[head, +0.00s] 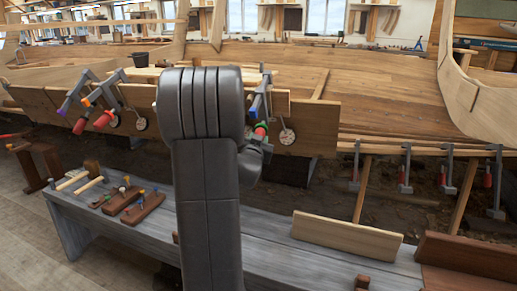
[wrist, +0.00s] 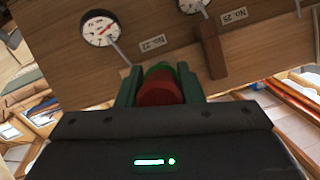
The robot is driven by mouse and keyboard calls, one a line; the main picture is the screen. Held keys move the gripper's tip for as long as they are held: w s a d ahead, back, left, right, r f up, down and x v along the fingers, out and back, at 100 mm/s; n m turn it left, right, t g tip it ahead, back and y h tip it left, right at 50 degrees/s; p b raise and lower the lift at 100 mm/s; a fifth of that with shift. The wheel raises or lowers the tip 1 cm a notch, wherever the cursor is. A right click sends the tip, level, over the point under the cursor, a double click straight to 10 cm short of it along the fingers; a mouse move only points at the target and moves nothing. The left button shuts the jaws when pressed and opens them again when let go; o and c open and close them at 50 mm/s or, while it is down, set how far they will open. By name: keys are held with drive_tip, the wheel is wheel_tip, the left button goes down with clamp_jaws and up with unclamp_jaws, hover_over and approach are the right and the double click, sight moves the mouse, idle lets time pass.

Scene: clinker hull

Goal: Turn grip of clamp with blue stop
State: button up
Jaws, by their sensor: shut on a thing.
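The clamp with the blue stop (head: 257,103) is on the hull plank, partly hidden behind my arm in the head view. Its red grip (head: 261,131) shows just right of my arm, and the red grip also shows in the wrist view (wrist: 160,92) with a green part above it. My gripper (wrist: 160,88) has its green fingers on both sides of the grip and is shut on it. In the head view my gripper is mostly hidden by my arm. The blue stop cannot be made out in the wrist view.
Other clamps with a purple stop (head: 64,108) and an orange stop (head: 87,102) hang at the left of the plank. Dials stand near the clamps, one (wrist: 100,29) beside label No. 22. A grey bench (head: 130,235) with wood pieces lies below.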

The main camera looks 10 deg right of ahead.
idle(0.4)
drive_tip(key=o, duration=1)
drive_tip(key=v, duration=1.4)
drive_tip(key=shift+d+p, duration=0.15)
drive_tip(key=shift+p, duration=0.15)
drive_tip(key=shift+f, duration=0.1)
